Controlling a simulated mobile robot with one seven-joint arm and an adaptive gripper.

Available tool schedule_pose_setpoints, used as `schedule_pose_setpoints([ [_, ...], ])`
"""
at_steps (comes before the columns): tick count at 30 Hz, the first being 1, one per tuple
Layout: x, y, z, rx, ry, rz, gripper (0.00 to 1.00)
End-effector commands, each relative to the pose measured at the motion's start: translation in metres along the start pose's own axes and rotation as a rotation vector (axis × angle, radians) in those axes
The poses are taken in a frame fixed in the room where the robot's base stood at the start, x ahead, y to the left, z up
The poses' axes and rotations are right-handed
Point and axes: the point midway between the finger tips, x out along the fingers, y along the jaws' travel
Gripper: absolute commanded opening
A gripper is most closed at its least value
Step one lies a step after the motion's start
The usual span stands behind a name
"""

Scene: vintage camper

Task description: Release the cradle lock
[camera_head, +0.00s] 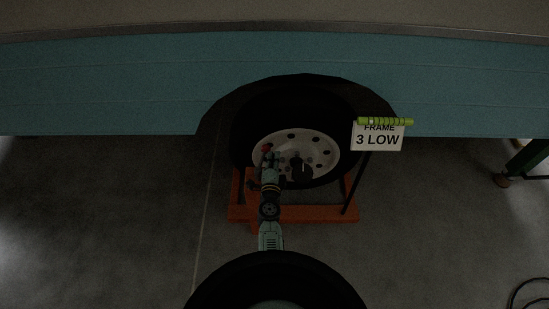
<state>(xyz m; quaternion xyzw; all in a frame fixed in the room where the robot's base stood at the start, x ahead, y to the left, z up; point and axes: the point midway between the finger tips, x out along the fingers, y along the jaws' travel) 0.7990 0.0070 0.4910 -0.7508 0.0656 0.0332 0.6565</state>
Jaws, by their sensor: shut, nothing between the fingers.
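An orange-red cradle (330,214) stands on the floor under a camper wheel (325,150), with uprights on either side of the tyre. A small red piece (266,148) shows at the upper left of the wheel's pale rim; I cannot tell whether it is the cradle lock. My gripper (268,157) is shut and empty, in front of the left part of the rim, close to the red piece. Whether it touches the piece is not clear. My arm and gripper hide part of the rim and of the cradle's left side.
A white sign (377,138) reading "FRAME 3 LOW" stands right of the wheel, with a yellow-green bar (386,121) along its top. The camper's teal side (110,90) spans above. A green stand (522,163) and black cable (528,287) are at right.

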Motion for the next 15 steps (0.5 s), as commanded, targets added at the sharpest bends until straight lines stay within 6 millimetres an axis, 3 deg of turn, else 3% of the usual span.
schedule_pose_setpoints([
  [15,0.012,-0.005,0.014,0.0,0.001,0.0,0.0],
])
